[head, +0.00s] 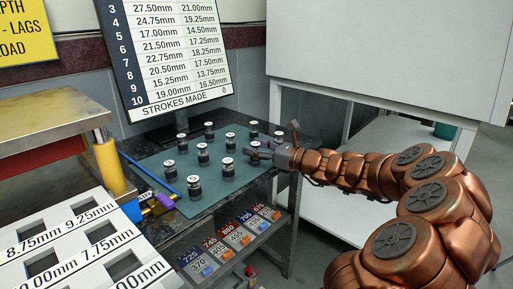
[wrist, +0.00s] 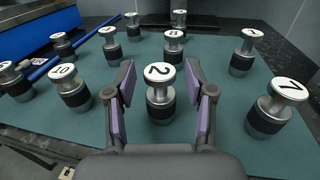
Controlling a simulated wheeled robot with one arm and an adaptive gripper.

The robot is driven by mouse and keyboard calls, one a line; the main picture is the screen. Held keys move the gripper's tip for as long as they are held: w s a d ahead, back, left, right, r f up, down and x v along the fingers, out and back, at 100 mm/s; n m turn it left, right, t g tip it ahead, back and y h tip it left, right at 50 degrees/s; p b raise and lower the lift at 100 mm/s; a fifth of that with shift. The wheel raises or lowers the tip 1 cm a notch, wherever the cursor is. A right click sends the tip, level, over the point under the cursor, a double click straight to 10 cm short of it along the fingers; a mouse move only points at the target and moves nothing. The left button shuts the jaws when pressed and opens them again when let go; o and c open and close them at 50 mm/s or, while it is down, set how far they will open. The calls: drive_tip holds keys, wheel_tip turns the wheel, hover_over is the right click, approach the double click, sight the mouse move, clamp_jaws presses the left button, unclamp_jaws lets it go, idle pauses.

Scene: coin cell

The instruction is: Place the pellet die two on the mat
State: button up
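Pellet die two (wrist: 160,92), a silver cylinder with a black band and a white top marked 2, stands upright on the green mat (wrist: 222,140). In the wrist view it is between the two purple-padded fingers of my gripper (wrist: 162,95), with a visible gap on each side. My gripper is open. In the head view my gripper (head: 272,151) is low over the right part of the mat (head: 210,200), beside a die (head: 255,149) that appears to be die two. The gripper partly covers that area.
Several similar dies stand around it, including die 7 (wrist: 270,112) to the right and die 10 (wrist: 70,90) to the left. A blue rod (head: 150,178) lies along the mat's left side. A sign (head: 175,60) stands behind. Bare mat lies at the front.

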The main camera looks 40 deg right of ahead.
drive_tip(key=shift+s+d+r, duration=0.1)
drive_tip(key=shift+s+r, duration=0.05)
drive_tip(key=shift+s+d, duration=0.15)
drive_tip(key=shift+s, duration=0.15)
drive_tip(key=p+v, duration=0.2)
drive_tip(key=v, duration=0.9)
idle(0.4)
